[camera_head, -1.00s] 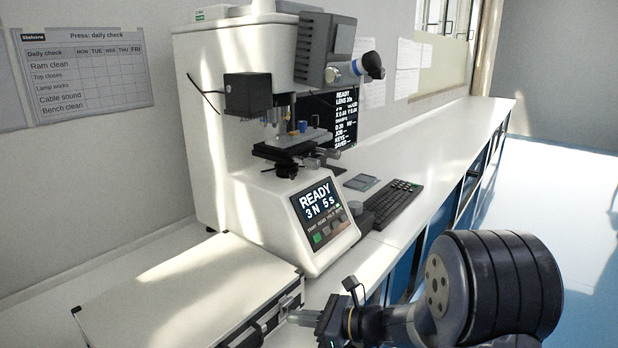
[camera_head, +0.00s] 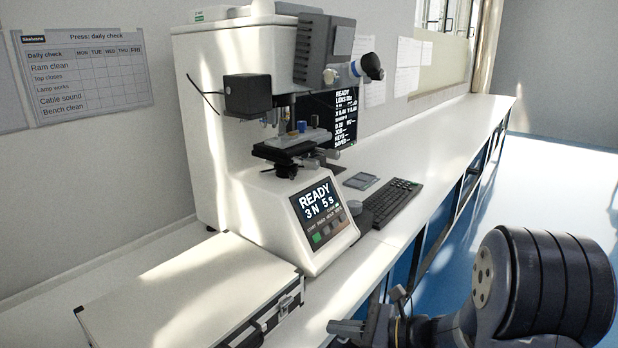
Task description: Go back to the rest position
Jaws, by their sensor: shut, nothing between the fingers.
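My gripper (camera_head: 343,328) is low in the picture, over the front edge of the bench, just right of the silver case. Its fingers point left and are shut with nothing seen between them. My dark arm reaches in from the lower right corner. The hardness tester (camera_head: 262,205) stands on the bench behind the gripper, apart from it. Its front screen (camera_head: 318,203) reads "READY 3N 5s".
A silver-edged case (camera_head: 190,290) lies on the bench at lower left, close to the gripper. A keyboard (camera_head: 392,202) and a small grey device (camera_head: 361,181) lie right of the tester. The bench top (camera_head: 440,135) beyond is clear. Blue floor (camera_head: 560,190) is open at right.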

